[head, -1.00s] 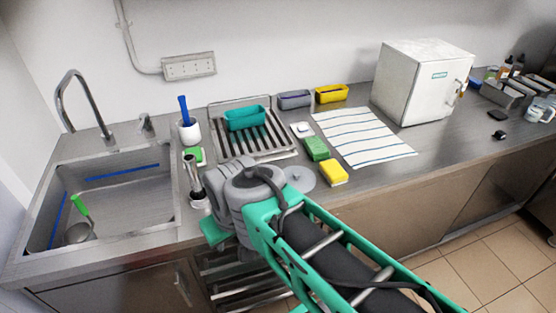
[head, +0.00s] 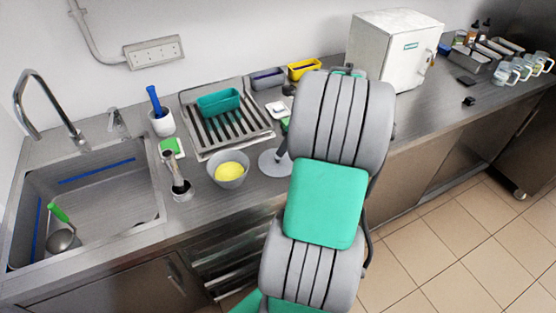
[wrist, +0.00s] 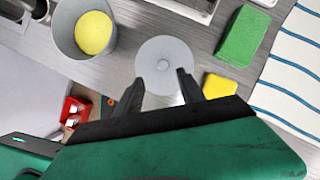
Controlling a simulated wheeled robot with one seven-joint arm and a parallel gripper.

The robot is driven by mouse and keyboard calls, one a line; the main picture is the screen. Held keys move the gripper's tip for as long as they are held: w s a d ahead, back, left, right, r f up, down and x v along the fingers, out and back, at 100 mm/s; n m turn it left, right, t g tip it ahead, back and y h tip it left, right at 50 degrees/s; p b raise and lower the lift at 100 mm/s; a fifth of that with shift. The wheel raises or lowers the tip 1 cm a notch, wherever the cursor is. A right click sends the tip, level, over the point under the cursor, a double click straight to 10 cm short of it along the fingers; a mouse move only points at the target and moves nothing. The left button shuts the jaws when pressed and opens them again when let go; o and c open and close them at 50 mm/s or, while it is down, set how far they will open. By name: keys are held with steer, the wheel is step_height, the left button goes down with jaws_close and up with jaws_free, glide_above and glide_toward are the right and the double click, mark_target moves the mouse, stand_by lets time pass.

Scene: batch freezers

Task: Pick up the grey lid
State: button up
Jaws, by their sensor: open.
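The grey lid (wrist: 164,58) is a flat round disc with a small central knob, lying on the steel counter. In the head view the lid (head: 273,163) is partly hidden behind my arm. My gripper (wrist: 163,78) is open in the wrist view, its two dark fingers apart over the lid's near part, with the knob just beyond the fingertips. Nothing is between the fingers that I can see held. In the head view my arm hides the gripper.
A grey bowl with yellow contents (head: 229,170) stands left of the lid. A green sponge (wrist: 243,36) and yellow sponge (wrist: 219,86) lie to its right, near a striped towel (wrist: 292,70). A drying rack (head: 236,130) is behind. The sink (head: 90,195) is at left.

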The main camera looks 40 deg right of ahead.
mark_target(278, 159)
steer(key=x, duration=0.5)
steer(key=p+x, duration=0.1)
steer(key=x, duration=0.1)
steer(key=shift+w+d+f, duration=0.15)
steer(key=shift+w+d, duration=0.05)
steer(key=shift+d, duration=0.1)
jaws_close()
